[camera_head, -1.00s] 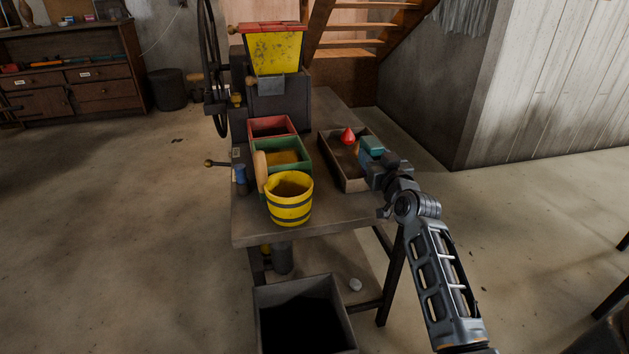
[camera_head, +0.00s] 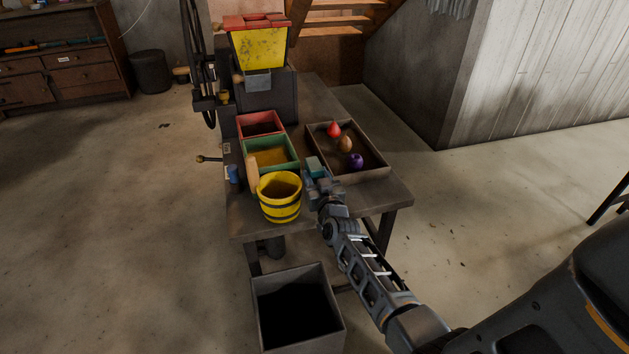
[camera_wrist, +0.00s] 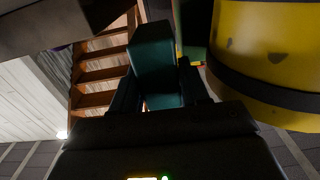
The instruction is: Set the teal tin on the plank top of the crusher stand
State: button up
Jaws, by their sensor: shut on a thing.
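My gripper (camera_head: 319,178) is shut on the teal tin (camera_head: 314,166), between the yellow bucket and the wooden tray. In the wrist view the teal block-shaped tin (camera_wrist: 152,58) stands out between the dark fingers. The stand's flat grey-brown top (camera_head: 385,197) carries the crusher with its yellow hopper (camera_head: 259,49) at the back. Its right front part is bare. The tin looks raised above the top, but the exact gap cannot be told. My gripper and wrist hide the surface below it.
The yellow bucket (camera_head: 280,208) is close left of my gripper and large in the wrist view. Green (camera_head: 288,167) and red (camera_head: 263,117) bins stand behind it. The wooden tray (camera_head: 376,152) holds red, brown and purple items. A dark open bin (camera_head: 262,314) stands on the floor in front.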

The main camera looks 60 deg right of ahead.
jog(key=shift+w+a+f, duration=0.1)
jog(key=shift+w, duration=0.1)
jog(key=shift+f+b, duration=0.7)
jog(key=shift+f, duration=1.35)
jog(key=shift+f, duration=0.2)
jog(key=o, duration=0.8)
